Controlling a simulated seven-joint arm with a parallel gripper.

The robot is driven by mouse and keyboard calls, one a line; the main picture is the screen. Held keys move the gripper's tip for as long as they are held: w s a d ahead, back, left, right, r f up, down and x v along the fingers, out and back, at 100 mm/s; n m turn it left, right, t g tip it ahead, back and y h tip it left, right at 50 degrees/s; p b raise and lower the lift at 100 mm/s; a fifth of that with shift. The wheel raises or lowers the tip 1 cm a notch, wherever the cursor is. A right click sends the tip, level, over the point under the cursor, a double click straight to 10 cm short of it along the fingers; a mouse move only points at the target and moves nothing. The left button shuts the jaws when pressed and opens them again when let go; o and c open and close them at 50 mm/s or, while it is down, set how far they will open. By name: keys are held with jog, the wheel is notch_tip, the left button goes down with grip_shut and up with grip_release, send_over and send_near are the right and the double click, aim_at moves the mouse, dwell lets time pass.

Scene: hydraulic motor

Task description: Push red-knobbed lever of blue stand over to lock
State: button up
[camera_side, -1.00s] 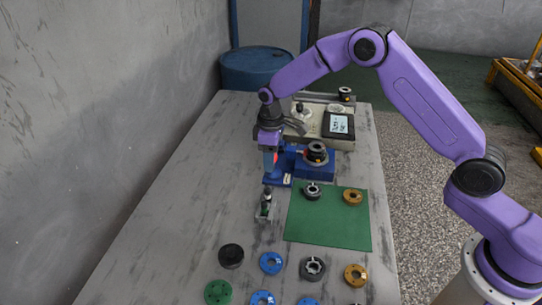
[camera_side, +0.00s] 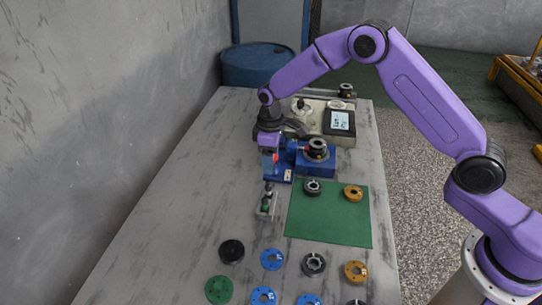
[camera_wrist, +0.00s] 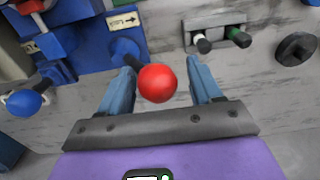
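The blue stand (camera_side: 316,170) is on the table in the side view, with a dark round part on top. In the wrist view the blue stand (camera_wrist: 88,50) shows at the upper left, with a "Lock" label and an arrow (camera_wrist: 122,22). Its lever ends in a red ball knob (camera_wrist: 157,83), which also shows by my fingers in the side view (camera_side: 276,158). My gripper (camera_wrist: 163,82) is open, its two blue fingers on either side of the knob. A gap shows on the knob's right; contact on the left cannot be told.
A small holder with white- and green-tipped pegs (camera_wrist: 215,28) is near the stand. More discs (camera_side: 231,252) lie at the front. A device with a screen (camera_side: 340,122) stands behind. The table's left side (camera_side: 170,190) is clear.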

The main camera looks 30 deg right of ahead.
jog(key=shift+s+a+f, duration=0.1)
jog(key=shift+s+f, duration=0.05)
jog(key=shift+s, duration=0.05)
jog(key=shift+r, duration=0.2)
jog(key=shift+w+r, duration=0.2)
jog(key=shift+r, duration=2.7)
